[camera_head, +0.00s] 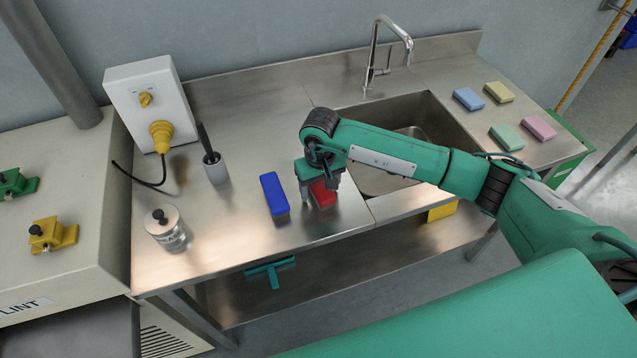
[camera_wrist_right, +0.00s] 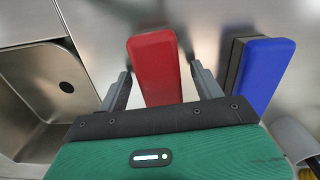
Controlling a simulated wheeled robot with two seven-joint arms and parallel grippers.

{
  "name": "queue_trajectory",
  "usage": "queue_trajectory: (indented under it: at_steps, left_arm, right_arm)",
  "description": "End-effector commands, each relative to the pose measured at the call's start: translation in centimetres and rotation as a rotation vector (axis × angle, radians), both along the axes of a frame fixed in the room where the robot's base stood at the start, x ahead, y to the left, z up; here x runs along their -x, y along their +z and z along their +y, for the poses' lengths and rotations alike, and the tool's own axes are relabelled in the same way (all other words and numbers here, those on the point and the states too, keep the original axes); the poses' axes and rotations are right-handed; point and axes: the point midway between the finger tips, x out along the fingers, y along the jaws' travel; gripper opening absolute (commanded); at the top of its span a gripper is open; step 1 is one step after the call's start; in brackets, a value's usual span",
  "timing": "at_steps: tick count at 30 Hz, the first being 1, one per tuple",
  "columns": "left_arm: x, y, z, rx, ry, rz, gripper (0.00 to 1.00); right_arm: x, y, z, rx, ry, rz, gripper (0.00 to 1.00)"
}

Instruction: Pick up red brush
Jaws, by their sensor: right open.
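The red brush (camera_head: 322,194) lies on the steel counter left of the sink, partly hidden under my right gripper in the head view. In the right wrist view the red brush (camera_wrist_right: 156,66) lies between the two fingers. My right gripper (camera_head: 320,184) is open, with one finger on each side of the brush; it also shows in the right wrist view (camera_wrist_right: 160,80). My left gripper is not in view.
A blue brush (camera_head: 273,194) lies just left of the red one, also in the wrist view (camera_wrist_right: 262,70). A sink (camera_head: 385,182) with a tap (camera_head: 374,62) is to the right. A grey holder (camera_head: 215,170) and a metal canister (camera_head: 167,228) stand left. Several sponges (camera_head: 506,137) lie far right.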

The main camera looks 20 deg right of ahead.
Motion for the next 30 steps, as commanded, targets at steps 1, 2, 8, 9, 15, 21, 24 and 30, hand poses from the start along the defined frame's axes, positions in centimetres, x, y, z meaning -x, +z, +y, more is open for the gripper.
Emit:
queue_trajectory:
  at_steps: [1, 2, 8, 9, 15, 21, 24, 30]
  left_arm:
    - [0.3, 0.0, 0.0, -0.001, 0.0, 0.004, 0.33]
    - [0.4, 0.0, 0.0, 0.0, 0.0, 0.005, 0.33]
    - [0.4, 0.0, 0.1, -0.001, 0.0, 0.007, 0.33]
    - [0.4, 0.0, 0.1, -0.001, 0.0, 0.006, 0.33]
    - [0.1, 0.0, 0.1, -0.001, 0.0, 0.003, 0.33]
    - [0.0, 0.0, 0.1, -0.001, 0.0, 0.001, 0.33]
    - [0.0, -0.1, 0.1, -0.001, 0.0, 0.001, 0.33]
    - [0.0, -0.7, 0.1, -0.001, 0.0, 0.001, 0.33]
  right_arm:
    - [0.0, -0.1, 0.0, 0.0, 0.0, 0.0, 0.67]
    - [0.0, -0.2, 0.0, 0.0, 0.0, 0.0, 0.67]
    - [0.0, -0.2, 0.0, 0.0, 0.0, -0.001, 0.61]
    - [0.0, -0.2, 0.0, 0.0, 0.0, -0.001, 0.54]
    - [0.0, -0.1, 0.0, 0.0, 0.0, -0.001, 0.18]
    - [0.0, -0.1, 0.0, -0.001, 0.0, -0.001, 0.18]
    - [-0.1, 0.1, 0.0, -0.001, 0.0, -0.002, 0.18]
    - [-0.2, 1.6, 0.0, -0.002, -0.001, -0.005, 0.18]
